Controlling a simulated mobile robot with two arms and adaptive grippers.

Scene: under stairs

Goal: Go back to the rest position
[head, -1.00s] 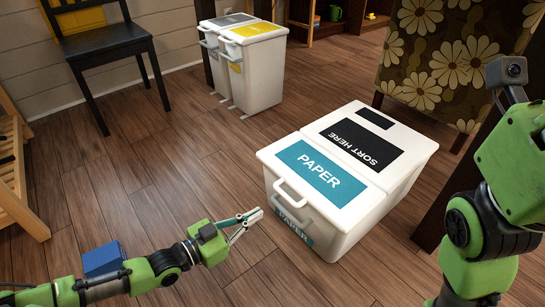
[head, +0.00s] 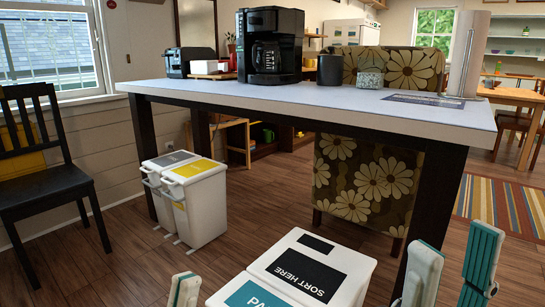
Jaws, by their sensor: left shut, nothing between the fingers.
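My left gripper (head: 185,284) shows only its fingers at the bottom edge, just left of the white bin labelled PAPER and SORT HERE (head: 348,287). It is shut and empty. My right gripper (head: 456,240) points upward at the lower right, right of that bin and in front of the table's right leg. Its two teal-and-white fingers stand wide apart with nothing between them. Both arms are mostly below the picture.
A pale-topped table (head: 330,104) with dark legs spans the middle. It carries a coffee maker (head: 270,45), a toaster (head: 190,62) and a dark mug (head: 330,70). Two white bins (head: 203,205) stand behind left. A black chair (head: 45,185) is at left. The floor at lower left is clear.

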